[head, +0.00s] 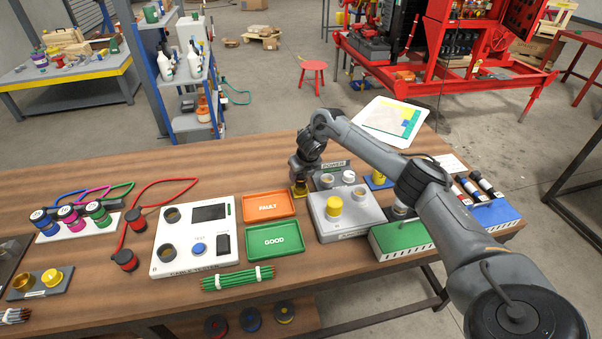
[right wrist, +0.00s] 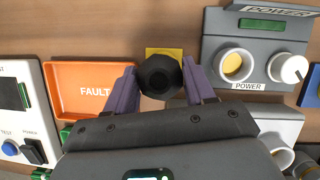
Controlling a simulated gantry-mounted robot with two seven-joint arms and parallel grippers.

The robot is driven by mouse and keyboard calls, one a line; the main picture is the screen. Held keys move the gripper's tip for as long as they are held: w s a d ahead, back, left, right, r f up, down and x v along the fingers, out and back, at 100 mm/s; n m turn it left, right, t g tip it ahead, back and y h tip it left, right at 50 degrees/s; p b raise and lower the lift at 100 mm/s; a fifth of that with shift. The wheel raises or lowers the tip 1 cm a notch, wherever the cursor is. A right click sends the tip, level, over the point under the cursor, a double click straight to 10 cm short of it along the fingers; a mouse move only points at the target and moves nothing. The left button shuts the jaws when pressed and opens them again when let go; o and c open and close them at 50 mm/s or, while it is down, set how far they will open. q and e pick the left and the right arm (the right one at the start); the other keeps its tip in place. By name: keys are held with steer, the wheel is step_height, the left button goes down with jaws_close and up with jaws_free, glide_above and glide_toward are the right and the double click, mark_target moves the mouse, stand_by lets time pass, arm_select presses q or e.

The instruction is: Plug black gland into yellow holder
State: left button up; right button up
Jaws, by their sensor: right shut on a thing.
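My right gripper (head: 300,182) is low over the table, right behind the orange tray. In the right wrist view, its two purple-grey fingers (right wrist: 160,80) are shut on the black gland (right wrist: 158,74), a dark round piece with a faceted rim. A yellow square piece, seemingly the yellow holder (right wrist: 176,53), shows just behind and partly under the gland. In the head view the yellow holder (head: 299,191) shows just below the fingertips. The gland covers the holder's middle, so I cannot tell whether it is inside or only above. My left gripper is not in view.
The orange FAULT tray (head: 268,206) and green GOOD tray (head: 280,240) lie to the left. Bare table lies behind the trays.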

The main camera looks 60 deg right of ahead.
steer(key=shift+f, duration=0.85)
steer(key=shift+f+b, duration=0.55)
steer(key=shift+f, duration=0.2)
steer(key=o, duration=1.3)
steer(key=shift+c, duration=0.2)
steer(key=p+v, duration=0.2)
steer(key=v, duration=0.9)
steer(key=shift+p, duration=0.4)
steer(key=shift+a, duration=0.1)
